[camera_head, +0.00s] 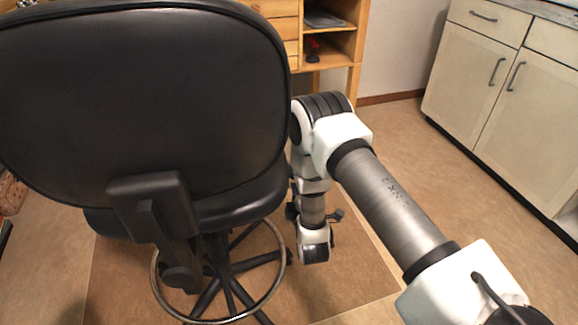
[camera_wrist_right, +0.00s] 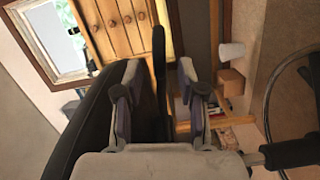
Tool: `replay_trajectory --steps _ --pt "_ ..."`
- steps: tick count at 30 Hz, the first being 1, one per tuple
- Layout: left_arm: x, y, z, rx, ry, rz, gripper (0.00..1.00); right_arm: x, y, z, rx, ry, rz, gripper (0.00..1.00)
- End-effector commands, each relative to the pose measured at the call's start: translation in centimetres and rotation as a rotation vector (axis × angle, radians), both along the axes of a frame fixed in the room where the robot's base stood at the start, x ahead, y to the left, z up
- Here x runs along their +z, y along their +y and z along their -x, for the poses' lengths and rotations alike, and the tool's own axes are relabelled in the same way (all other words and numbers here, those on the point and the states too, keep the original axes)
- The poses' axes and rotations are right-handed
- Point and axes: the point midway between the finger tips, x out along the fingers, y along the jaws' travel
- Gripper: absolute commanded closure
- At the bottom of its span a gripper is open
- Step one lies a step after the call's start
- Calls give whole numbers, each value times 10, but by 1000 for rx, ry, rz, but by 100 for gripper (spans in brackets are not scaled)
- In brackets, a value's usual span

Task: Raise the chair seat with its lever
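The black office chair stands at the left of the head view, its backrest (camera_head: 150,100) toward me and its seat (camera_head: 245,196) partly hidden behind it. My right arm reaches down beside the seat's right side; its fingers cannot be made out there. In the right wrist view my right gripper (camera_wrist_right: 158,95) is open, its fingers well apart. A thin dark bar, apparently the lever (camera_wrist_right: 160,65), shows between the fingers; whether they touch it is unclear. The dark seat (camera_wrist_right: 82,135) lies just left of it. In the head view the lever cannot be made out. My left gripper is out of view.
A steel foot ring (camera_head: 158,284) circles the chair column above a black star base. A wooden desk (camera_head: 335,62) stands behind. Pale cabinets (camera_head: 490,75) line the right wall. The floor between chair and cabinets is clear apart from my arm.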

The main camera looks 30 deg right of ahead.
Motion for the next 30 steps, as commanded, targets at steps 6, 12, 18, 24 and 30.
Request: replay_trajectory --steps 6,12,18,24,30 --pt "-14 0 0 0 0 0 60 -2 -17 -39 -2 -4 1 61" --pt "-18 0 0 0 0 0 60 -1 -25 -59 0 -1 -1 61" --pt "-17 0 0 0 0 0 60 0 -26 -60 1 1 0 61" --pt "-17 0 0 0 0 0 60 0 -26 -60 1 1 0 100" --pt "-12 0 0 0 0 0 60 4 -26 -60 1 1 0 100"
